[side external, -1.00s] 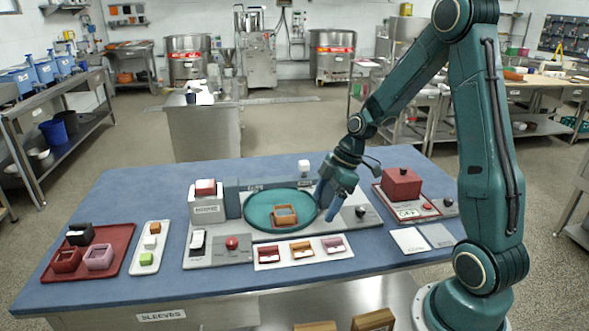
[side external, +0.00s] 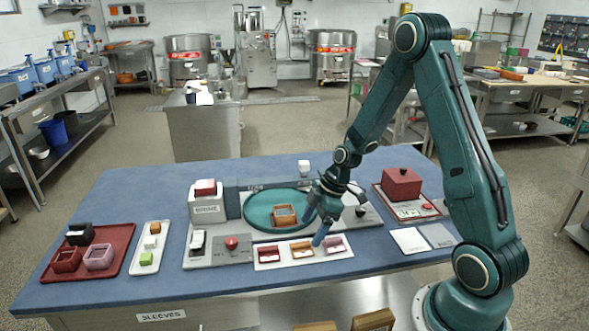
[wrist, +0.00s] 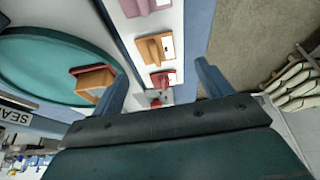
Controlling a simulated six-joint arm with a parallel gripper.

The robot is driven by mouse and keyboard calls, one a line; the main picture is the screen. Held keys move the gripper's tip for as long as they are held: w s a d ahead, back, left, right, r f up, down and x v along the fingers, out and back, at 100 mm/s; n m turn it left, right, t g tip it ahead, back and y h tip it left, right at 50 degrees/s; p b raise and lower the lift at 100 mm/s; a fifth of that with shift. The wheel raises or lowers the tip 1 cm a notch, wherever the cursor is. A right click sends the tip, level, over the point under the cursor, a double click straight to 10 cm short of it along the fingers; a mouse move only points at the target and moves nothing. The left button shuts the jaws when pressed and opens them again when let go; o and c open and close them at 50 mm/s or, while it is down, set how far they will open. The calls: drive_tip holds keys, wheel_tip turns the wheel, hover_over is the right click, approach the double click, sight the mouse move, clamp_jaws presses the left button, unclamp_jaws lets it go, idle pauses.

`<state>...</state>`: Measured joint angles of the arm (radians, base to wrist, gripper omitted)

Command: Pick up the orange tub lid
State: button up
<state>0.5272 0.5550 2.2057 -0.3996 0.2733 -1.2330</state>
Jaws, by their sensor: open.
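The orange tub lid (side external: 302,249) lies in the middle of a white tray (side external: 345,253), between a dark red lid (side external: 269,254) and a pink lid (side external: 334,244). In the wrist view the orange lid (wrist: 152,48) shows beyond my fingers, with the red lid (wrist: 163,78) nearer and between them. My gripper (side external: 315,228) is open and empty, above and behind the right part of the tray, pointing down. An orange square tub (side external: 284,214) sits on the teal round plate (side external: 258,217).
A red button (side external: 231,242) is on the grey panel in front. A dark red tray (side external: 118,246) with tubs is at far left. A red box (side external: 401,184) stands at right.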

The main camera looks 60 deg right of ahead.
sight(302, 245)
drive_tip(key=shift+w+a+f, duration=0.15)
drive_tip(key=shift+f, duration=0.25)
drive_tip(key=shift+x, duration=2.65)
drive_tip(key=c, duration=1.1)
